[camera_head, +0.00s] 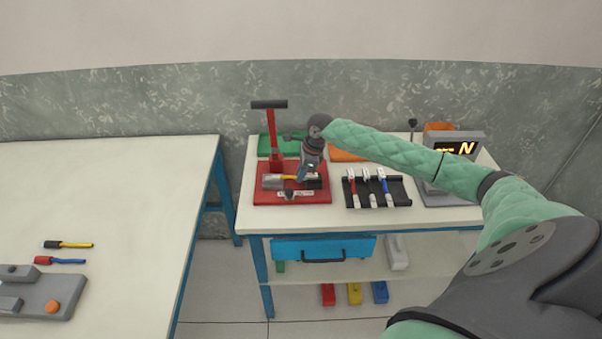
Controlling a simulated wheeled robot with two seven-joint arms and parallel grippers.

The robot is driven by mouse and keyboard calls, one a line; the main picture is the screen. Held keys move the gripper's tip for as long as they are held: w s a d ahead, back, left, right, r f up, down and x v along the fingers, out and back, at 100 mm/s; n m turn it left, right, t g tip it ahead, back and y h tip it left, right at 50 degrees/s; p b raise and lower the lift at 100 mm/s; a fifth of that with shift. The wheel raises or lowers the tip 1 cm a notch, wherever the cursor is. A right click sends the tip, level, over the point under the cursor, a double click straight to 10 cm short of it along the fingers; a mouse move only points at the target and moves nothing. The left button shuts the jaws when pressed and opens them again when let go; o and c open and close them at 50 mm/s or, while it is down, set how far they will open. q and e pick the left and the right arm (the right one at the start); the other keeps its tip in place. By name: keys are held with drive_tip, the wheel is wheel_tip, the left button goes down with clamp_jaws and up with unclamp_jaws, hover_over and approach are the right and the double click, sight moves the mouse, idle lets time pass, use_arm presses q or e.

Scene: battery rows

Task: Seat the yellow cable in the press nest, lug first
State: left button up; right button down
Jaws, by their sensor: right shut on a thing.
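The press stands on the right-hand bench, with a red base (262,198) and an upright red lever with a black handle. A grey nest block (271,182) sits on the base. A short yellow length of cable (288,177) shows between the block and my right gripper (309,176). My right gripper points down over the press and is shut on the yellow cable. The lug is not visible, and I cannot tell how deep the cable lies in the nest. My left gripper is out of view.
A black rack (350,199) with several cables stands right of the press, then a grey display unit (462,146). Green and orange trays lie behind. On the left bench are a yellow cable with a black end (68,244), a blue cable with a red end (60,261) and a grey fixture (52,294).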

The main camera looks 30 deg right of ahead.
drive_tip(key=c, duration=1.3)
unclamp_jaws()
drive_tip(key=shift+d+r, duration=0.2)
drive_tip(key=shift+r, duration=0.25)
drive_tip(key=b+v, duration=0.2)
drive_tip(key=v, duration=0.4)
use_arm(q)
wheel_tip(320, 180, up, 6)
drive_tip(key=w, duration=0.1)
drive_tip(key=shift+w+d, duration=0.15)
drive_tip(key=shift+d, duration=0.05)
use_arm(e)
drive_tip(key=shift+s+d+r, duration=0.1)
drive_tip(key=shift+s+r, duration=0.05)
drive_tip(key=shift+r, duration=0.3)
